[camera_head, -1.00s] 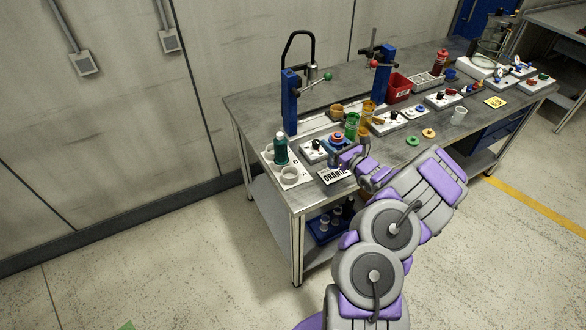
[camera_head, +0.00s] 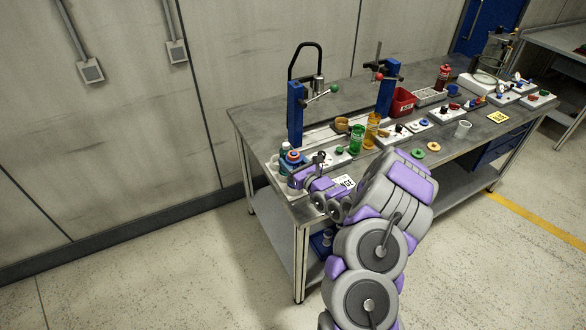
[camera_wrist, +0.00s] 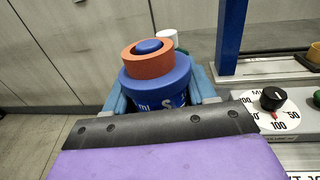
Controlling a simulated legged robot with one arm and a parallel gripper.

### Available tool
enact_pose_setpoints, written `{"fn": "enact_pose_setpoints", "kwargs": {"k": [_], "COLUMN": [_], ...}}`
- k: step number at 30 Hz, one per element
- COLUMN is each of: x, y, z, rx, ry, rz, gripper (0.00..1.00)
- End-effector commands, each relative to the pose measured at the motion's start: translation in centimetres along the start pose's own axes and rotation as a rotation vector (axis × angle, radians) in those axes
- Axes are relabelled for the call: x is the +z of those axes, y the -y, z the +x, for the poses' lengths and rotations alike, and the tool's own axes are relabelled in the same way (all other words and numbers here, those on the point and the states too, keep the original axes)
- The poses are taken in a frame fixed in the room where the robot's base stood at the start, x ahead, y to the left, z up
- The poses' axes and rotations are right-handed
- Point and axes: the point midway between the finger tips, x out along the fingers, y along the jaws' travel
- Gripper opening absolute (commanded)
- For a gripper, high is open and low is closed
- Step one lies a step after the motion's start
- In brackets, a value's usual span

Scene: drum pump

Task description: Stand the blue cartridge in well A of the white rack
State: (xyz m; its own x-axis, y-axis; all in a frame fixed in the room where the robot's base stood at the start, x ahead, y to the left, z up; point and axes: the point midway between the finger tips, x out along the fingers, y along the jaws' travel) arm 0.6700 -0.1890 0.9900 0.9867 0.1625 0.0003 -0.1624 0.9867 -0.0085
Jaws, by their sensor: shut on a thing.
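The blue cartridge (camera_head: 291,161) with an orange ring and blue knob on top is held in my gripper (camera_head: 297,171). In the wrist view the cartridge (camera_wrist: 158,88) looks upright between the light-blue jaw pads (camera_wrist: 160,100); its lower part is hidden behind the gripper's dark edge. The white rack (camera_head: 275,180) is at the table's near left corner, mostly covered by my gripper and the cartridge. The cartridge appears over or close to the rack; I cannot tell its height or whether it touches a well. Well A's label is not readable now.
A teal bottle (camera_head: 285,148) stands in the rack just behind the cartridge. A blue post (camera_head: 295,115) rises behind. A white dial panel (camera_wrist: 275,112) is at right. Green (camera_head: 356,138) and amber (camera_head: 371,130) containers stand further right.

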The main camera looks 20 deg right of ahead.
Motion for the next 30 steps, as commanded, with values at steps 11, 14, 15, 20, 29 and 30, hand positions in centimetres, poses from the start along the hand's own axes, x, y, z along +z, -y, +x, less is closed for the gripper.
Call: {"fn": "enact_pose_setpoints", "kwargs": {"k": [11, 14, 15, 20, 29, 30], "x": [-3.0, -2.9, -2.9, -2.8, -2.9, -2.9], "y": [0.4, 0.4, 0.4, 0.3, 0.5, 0.5], "z": [-0.1, -0.1, -0.1, -0.1, -0.1, -0.1], "rx": [0.003, 0.001, 0.001, 0.001, 0.001, 0.001], "ry": [-0.002, -0.001, -0.001, -0.001, -0.001, -0.001], "rz": [0.005, 0.004, 0.003, 0.003, 0.004, 0.004], "gripper": [0.03, 0.03, 0.03, 0.67, 0.81, 0.81]}}
